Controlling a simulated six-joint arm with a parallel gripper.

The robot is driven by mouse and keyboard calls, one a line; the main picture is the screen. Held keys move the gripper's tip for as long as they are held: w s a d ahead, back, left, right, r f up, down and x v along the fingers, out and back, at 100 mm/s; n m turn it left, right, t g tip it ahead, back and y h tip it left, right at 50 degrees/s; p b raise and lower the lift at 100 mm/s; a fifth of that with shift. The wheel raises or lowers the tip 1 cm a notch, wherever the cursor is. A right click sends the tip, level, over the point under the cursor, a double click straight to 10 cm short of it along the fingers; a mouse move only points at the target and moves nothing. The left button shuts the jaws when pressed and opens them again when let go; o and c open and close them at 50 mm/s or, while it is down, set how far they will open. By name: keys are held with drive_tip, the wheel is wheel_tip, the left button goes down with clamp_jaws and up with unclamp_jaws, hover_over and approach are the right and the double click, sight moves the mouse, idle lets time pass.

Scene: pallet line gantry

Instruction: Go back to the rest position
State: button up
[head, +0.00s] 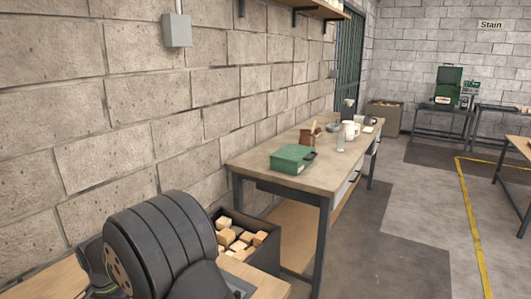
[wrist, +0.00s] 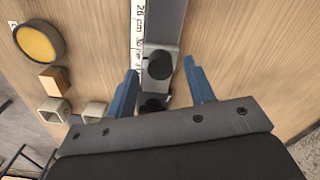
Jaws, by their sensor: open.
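My gripper (wrist: 163,88) shows in the wrist view. Its two blue fingers are apart, with nothing held between them. It is above a wooden work surface (wrist: 235,50). A grey metal rail (wrist: 165,22) with a dark round knob (wrist: 159,65) lies under and between the fingers; whether the fingers touch it cannot be told. In the head view the gripper's fingers are not visible; only a dark, rounded part of my arm fills the lower left.
In the wrist view, a round yellow-topped piece (wrist: 40,42), a wooden block (wrist: 54,81) and square tube pieces (wrist: 54,110) lie at the left. In the head view, a bin of wood offcuts (head: 262,256) and a bench with a green box (head: 292,158) stand beyond.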

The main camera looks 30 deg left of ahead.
drive_tip(key=shift+f, duration=0.55)
wheel_tip(320, 180, up, 17)
wheel_tip(320, 180, down, 17)
drive_tip(key=shift+f, duration=0.2)
drive_tip(key=s, duration=0.4)
drive_tip(key=shift+r, duration=0.25)
wheel_tip(320, 180, up, 17)
drive_tip(key=w+d+r+m+g+y, duration=0.2)
drive_tip(key=w+d+r+m+y, duration=0.1)
drive_tip(key=d, duration=0.5)
drive_tip(key=shift+w+d+r+m+y, duration=0.2)
drive_tip(key=shift+w+r+m+y, duration=0.25)
drive_tip(key=shift+w+r, duration=0.4)
drive_tip(key=shift+w+f, duration=0.1)
